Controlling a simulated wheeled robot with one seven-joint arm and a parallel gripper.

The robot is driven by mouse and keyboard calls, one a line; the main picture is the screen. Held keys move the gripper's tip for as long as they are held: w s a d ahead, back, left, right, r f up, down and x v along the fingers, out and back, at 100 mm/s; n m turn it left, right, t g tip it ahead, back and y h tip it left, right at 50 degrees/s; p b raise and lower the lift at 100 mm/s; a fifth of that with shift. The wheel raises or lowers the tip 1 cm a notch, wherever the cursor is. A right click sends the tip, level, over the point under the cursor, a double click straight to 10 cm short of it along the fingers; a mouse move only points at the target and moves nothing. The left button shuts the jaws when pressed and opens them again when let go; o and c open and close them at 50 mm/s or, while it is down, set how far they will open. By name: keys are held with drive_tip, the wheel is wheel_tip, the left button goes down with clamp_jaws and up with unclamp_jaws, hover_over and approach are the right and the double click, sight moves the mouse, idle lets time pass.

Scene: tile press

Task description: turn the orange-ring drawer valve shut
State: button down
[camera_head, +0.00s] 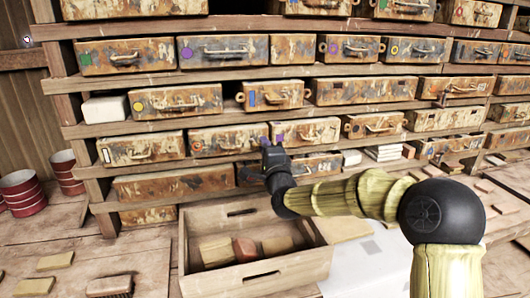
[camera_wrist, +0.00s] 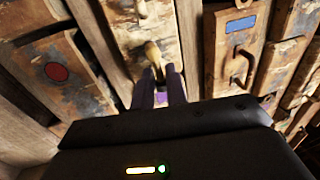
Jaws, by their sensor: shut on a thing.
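An orange-red ring mark (camera_head: 197,146) shows on the left of a rusty drawer front (camera_head: 225,140) in the shelf rack. My gripper (camera_head: 271,143) is at the right end of this drawer, beside the neighbouring drawer (camera_head: 308,132). In the wrist view my gripper (camera_wrist: 160,82) has its two purple fingers close together at the near end of a tan, lever-like handle (camera_wrist: 153,52), and is shut on it. A small purple patch (camera_wrist: 161,98) shows between the fingers. I cannot tell the valve's turned position, and the ring is not visible in the wrist view.
An open wooden crate (camera_head: 207,284) with several blocks stands below my arm. Shelf boards (camera_head: 100,130) run close above and below the drawer. In the wrist view, drawers with a red disc (camera_wrist: 57,72) and a blue rectangle (camera_wrist: 241,25) flank the gripper.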

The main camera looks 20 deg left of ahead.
drive_tip(key=shift+w+d+f, duration=0.1)
drive_tip(key=shift+w+d, duration=0.05)
drive_tip(key=c, duration=1.6)
unclamp_jaws()
drive_tip(key=shift+o, duration=0.3)
drive_tip(key=shift+w, duration=0.1)
drive_tip(key=b+v, duration=0.2)
drive_tip(key=v, duration=1.5)
drive_tip(key=shift+s+b, duration=0.25)
drive_tip(key=shift+b, duration=0.15)
drive_tip(key=shift+d+f, duration=0.1)
drive_tip(key=shift+f, duration=0.05)
